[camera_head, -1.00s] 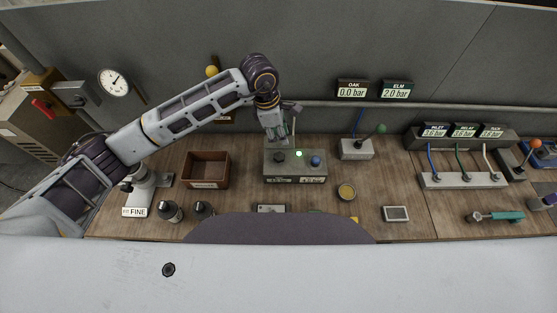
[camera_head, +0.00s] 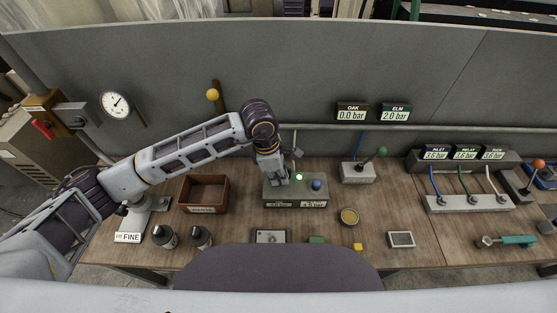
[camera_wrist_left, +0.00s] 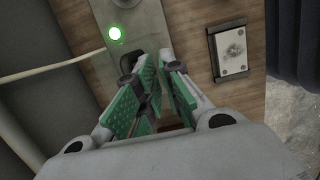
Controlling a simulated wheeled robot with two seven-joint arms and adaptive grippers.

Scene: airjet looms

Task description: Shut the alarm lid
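A grey control box (camera_head: 296,202) stands at the middle of the bench, with a lit green lamp (camera_head: 299,177) and a blue knob (camera_head: 317,184) on top. I cannot make out which part is the alarm lid. My left gripper (camera_head: 276,182) points down over the left part of this box and hides the black knob there. In the left wrist view its green-padded fingers (camera_wrist_left: 160,68) are close together beside the box (camera_wrist_left: 146,28) and its green lamp (camera_wrist_left: 115,33). Whether they touch or hold anything is unclear. My right gripper is out of view.
A brown open crate (camera_head: 204,209) stands left of the box. Right of it are a lever block (camera_head: 357,174) and a round yellow tin (camera_head: 349,216). A grey wall (camera_head: 320,70) stands behind.

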